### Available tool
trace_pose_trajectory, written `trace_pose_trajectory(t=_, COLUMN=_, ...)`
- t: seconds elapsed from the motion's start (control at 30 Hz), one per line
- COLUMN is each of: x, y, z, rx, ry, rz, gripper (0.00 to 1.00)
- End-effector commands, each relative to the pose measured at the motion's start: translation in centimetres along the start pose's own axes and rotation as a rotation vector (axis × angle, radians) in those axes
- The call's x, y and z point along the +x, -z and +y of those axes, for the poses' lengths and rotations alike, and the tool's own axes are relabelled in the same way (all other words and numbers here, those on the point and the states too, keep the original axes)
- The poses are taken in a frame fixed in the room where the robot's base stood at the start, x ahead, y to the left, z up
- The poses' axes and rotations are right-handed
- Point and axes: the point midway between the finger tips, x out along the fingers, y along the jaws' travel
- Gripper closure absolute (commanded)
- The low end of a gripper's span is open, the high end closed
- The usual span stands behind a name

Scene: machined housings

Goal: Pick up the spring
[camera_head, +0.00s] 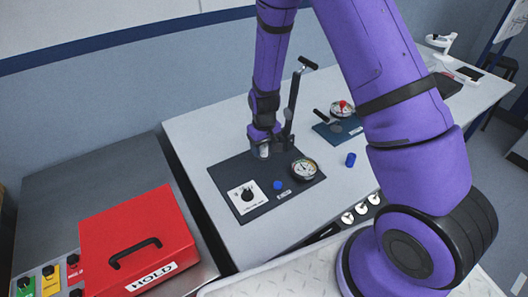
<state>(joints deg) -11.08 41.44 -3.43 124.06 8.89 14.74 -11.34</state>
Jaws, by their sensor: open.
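My gripper (262,150) points down low over the back part of a dark mat (228,172) on the white table, at the foot of a black lever stand (290,110). Its fingers are small and partly hidden by my wrist, but the jaws are apart. I cannot make out a spring clearly; a pale patch at the fingertips is too small to name, and my arm hides part of the table.
The mat bears a round gauge (304,168), a blue cap (277,185) and a white plate with a black knob (246,195). A blue cylinder (350,159) stands right of it. A red HOLD box (135,240) sits at left. The table's left front is clear.

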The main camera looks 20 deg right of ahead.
Motion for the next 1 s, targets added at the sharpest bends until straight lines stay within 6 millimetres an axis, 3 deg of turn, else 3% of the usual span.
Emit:
trace_pose_trajectory(t=0.13, x=1.22, y=-0.01, z=-0.01, rx=0.001, ry=0.0, rz=0.0, gripper=0.39)
trace_pose_trajectory(t=0.4, x=1.37, y=0.03, z=-0.03, rx=0.0, ry=0.0, rz=0.002, gripper=0.39)
trace_pose_trajectory(t=0.63, x=1.35, y=0.03, z=-0.04, rx=0.0, ry=0.0, rz=0.002, gripper=0.92)
trace_pose_trajectory(t=0.7, x=1.35, y=0.04, z=-0.04, rx=0.0, ry=0.0, rz=0.002, gripper=0.96)
trace_pose_trajectory(t=1.0, x=1.11, y=0.06, z=-0.04, rx=0.0, ry=0.0, rz=0.003, gripper=0.97)
